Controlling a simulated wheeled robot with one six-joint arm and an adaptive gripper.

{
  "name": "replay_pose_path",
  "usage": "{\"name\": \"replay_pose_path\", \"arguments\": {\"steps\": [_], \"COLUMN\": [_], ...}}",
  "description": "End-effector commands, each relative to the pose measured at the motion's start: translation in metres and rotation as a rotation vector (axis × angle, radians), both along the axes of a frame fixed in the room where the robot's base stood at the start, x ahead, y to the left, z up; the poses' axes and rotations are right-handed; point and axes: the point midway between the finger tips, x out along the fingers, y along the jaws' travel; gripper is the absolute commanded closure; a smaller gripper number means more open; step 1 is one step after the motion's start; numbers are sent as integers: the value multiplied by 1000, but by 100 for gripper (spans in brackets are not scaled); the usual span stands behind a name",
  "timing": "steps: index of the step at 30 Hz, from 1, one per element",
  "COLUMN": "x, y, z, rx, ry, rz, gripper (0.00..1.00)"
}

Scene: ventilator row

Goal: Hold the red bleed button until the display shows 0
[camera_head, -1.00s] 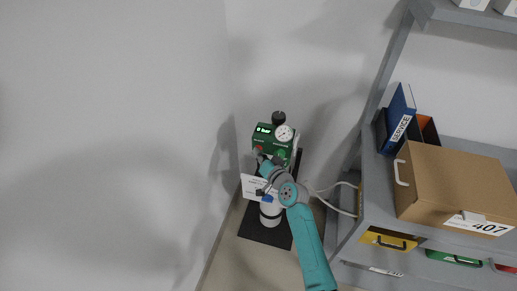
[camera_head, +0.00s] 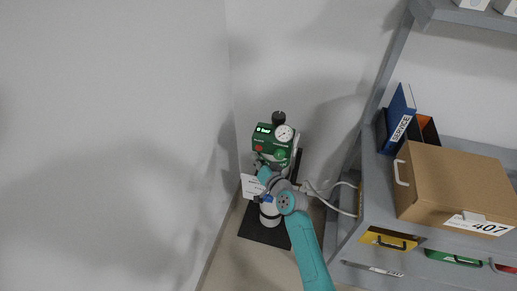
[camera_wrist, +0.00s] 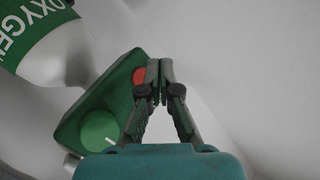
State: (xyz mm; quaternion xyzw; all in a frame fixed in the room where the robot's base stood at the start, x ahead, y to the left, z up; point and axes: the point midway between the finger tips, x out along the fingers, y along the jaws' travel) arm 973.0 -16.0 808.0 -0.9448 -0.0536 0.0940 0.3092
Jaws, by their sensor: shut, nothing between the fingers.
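The green regulator box (camera_head: 267,140) stands in the corner, with a lit display (camera_head: 264,129) that seems to read "0 bar". The red button (camera_head: 259,148) is on its front and shows clear of my arm in the head view. In the wrist view the red button (camera_wrist: 139,75) lies just left of my fingertips. My gripper (camera_wrist: 160,66) is shut and empty; a gap to the button seems to show, but depth is hard to judge. A round green knob (camera_wrist: 100,131) and a white dial gauge (camera_head: 284,133) are on the box too.
A white oxygen cylinder (camera_wrist: 55,55) with a green label is beside the box. A white card (camera_head: 252,187) hangs below it. At right is a grey shelf unit (camera_head: 376,205) with a cardboard box (camera_head: 455,180) and blue binder (camera_head: 399,118). Walls close in behind and left.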

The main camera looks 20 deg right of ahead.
Motion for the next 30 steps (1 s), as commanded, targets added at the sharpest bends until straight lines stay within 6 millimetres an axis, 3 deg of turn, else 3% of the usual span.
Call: {"name": "replay_pose_path", "arguments": {"steps": [13,30], "x": [-30,-32], "y": [21,23], "z": [0,0], "rx": [0,-1], "ry": [1,0], "rz": [1,0], "gripper": [100,100]}}
